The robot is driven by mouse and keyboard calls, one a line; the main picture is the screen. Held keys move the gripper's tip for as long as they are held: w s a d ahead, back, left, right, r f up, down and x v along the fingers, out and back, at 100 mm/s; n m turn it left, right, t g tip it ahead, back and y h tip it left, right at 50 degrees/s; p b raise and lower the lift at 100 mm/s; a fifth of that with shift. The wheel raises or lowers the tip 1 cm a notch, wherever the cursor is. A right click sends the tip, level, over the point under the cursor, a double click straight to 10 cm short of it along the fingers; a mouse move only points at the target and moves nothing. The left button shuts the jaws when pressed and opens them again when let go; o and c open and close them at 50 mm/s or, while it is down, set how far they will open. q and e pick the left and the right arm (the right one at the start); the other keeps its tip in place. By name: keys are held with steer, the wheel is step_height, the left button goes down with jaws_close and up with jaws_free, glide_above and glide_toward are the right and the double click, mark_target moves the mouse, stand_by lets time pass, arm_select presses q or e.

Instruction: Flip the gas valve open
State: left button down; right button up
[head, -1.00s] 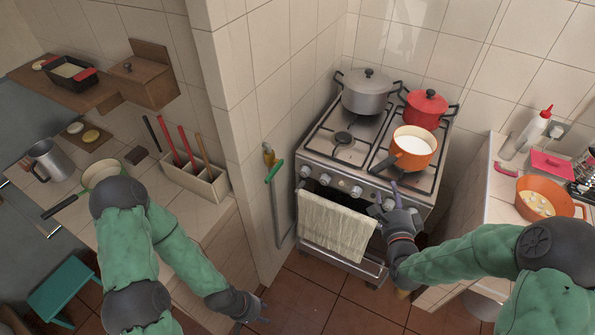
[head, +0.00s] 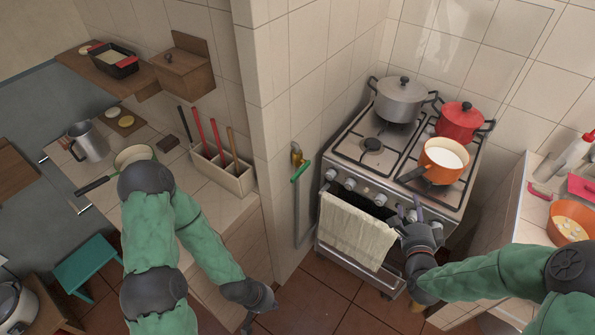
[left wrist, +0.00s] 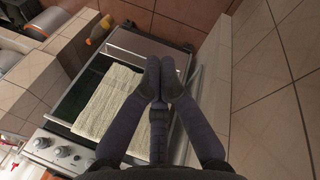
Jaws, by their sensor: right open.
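The gas valve (head: 297,158) is a brass fitting on the tiled wall corner left of the stove. Its green lever (head: 301,171) sticks out roughly level, angled across the grey pipe that runs down below it. My left gripper (head: 262,316) is low at the bottom of the head view, below and left of the valve, apart from it. In the left wrist view its fingertips (left wrist: 160,70) are together with nothing between them. My right gripper (head: 409,209) is open, in front of the stove's knobs, right of the towel. I cannot tell whether it touches the stove.
The stove (head: 362,170) holds a grey pot (head: 400,100), a red pot (head: 461,121) and an orange pan (head: 444,160). A towel (head: 355,230) hangs on its front. A utensil box (head: 224,171) stands on the left counter. Floor space is free between counter and stove.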

mark_target(292, 178)
arm_select(q)
steer(key=w+a+r+m+t+h, duration=0.1)
steer(key=w+a+r+m+t, duration=0.15)
steer(key=w+r+t, duration=0.9)
arm_select(e)
steer(key=s+a+f+n+g+y, duration=0.25)
steer(key=a+f+n+g, duration=0.2)
steer(key=f, duration=0.45)
steer(key=s+a+f+n+g+y, duration=0.1)
steer(key=s+a+f+n+g, duration=0.3)
steer(key=f, duration=0.5)
arm_select(q)
steer(key=w+d+r+m+h, duration=0.1)
steer(key=w+r+m, duration=0.2)
steer(key=r, duration=0.8)
steer(key=w+r+m+h, duration=0.2)
steer(key=w+r, duration=0.6)
steer(key=r, duration=0.4)
steer(key=shift+w+d+r+m+p, duration=0.3)
steer(key=shift+d+m, duration=0.1)
steer(key=shift+m, duration=0.05)
arm_select(e)
steer(key=s+a+f+n+g+y, duration=0.2)
steer(key=s+a+f+n+g, duration=0.5)
steer(key=s, duration=0.7)
steer(key=a+f+n, duration=0.2)
steer(key=a+f, duration=0.1)
steer(key=shift+s+a+f, duration=0.15)
steer(key=shift+s, duration=0.15)
steer(key=shift+g, duration=0.25)
